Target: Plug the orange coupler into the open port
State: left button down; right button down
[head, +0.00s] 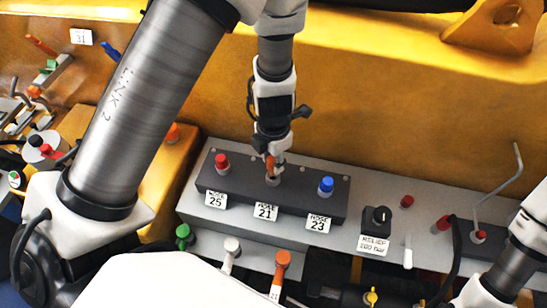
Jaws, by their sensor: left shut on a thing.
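My left gripper (271,154) points down over the dark port block (235,187). It is shut on the orange coupler (270,166), which is partly hidden by the fingers. The coupler is upright, right above the middle port (273,181), behind the label "HOSE 21". I cannot tell whether its lower end is inside the port or just above it. The port to its left holds a red coupler (222,162), and the one to its right a blue coupler (326,186). My right arm shows at the right edge; its gripper is out of view.
A black relief knob (381,216) and a red-capped fitting (407,201) stand on the grey plate at right. A green fitting (183,235), a white fitting (232,246) and another orange fitting (283,259) are in front. A yellow casting wall (370,120) rises behind.

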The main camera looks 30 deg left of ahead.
aim_at(273, 159)
pick_arm(q)
jog(key=shift+p, duration=0.55)
dwell(1.0)
jog(key=shift+f+b, duration=1.65)
jog(key=shift+f, duration=0.2)
jog(key=c, duration=0.7)
grip_release()
jog(key=shift+c, duration=0.2)
notch_tip(273, 159, up, 12)
jog(key=shift+s+f, duration=0.1)
